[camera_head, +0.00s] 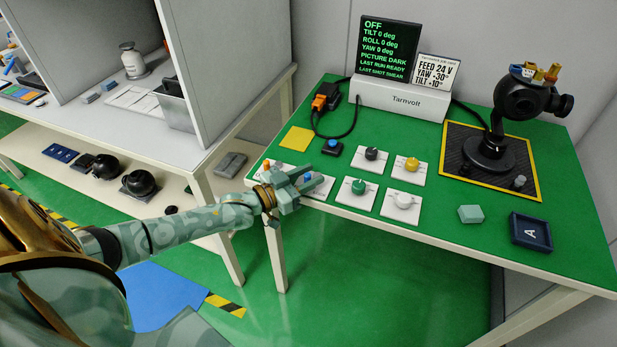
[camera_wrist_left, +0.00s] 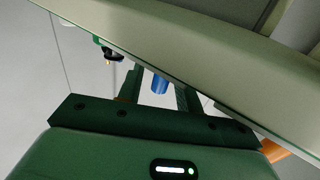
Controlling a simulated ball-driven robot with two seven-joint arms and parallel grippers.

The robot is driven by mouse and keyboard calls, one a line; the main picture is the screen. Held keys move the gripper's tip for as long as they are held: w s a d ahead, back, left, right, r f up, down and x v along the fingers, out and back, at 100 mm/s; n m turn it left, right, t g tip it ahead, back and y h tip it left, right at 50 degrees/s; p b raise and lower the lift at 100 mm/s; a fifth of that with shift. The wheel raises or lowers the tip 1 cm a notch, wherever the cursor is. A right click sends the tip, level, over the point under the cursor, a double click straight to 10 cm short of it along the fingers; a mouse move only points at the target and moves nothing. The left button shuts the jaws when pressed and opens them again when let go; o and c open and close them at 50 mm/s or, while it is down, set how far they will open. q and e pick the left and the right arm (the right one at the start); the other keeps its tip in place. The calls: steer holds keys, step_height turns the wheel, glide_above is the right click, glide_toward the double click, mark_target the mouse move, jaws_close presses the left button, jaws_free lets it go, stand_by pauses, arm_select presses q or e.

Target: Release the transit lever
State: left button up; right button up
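My left gripper (camera_head: 306,179) reaches over the near left edge of the green-topped table (camera_head: 520,275). Its fingers are open around a small blue cylinder (camera_head: 307,178). In the left wrist view the blue cylinder (camera_wrist_left: 159,83) stands between the two fingers (camera_wrist_left: 160,90), with a gap on each side. The gripper partly hides the pale plate below it. A black gimbal camera (camera_head: 520,98) stands on a dark yellow-edged mat (camera_head: 525,187), with blue and brass-coloured parts on top. No part is labelled as the transit lever, so I cannot tell which it is. My right gripper is out of view.
Plates with black (camera_head: 371,154), yellow (camera_head: 412,164), green (camera_head: 358,187) and white (camera_head: 403,200) knobs lie right of my gripper. A status screen (camera_head: 388,48) reads OFF. A mint block (camera_head: 471,214) and a dark tray marked A (camera_head: 515,241) lie at right.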

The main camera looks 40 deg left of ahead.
arm_select(q)
jaws_close()
steer(key=shift+w+a+f+m+g+h+b, duration=0.1)
steer(key=shift+a+f+m+g+h+b, duration=0.15)
steer(key=shift+m+h+b, duration=0.4)
steer(key=shift+r+g+h+b, duration=0.1)
steer(key=shift+g+h+b, duration=0.15)
steer(key=shift+h+b, duration=0.1)
steer(key=shift+r, duration=0.15)
jaws_free()
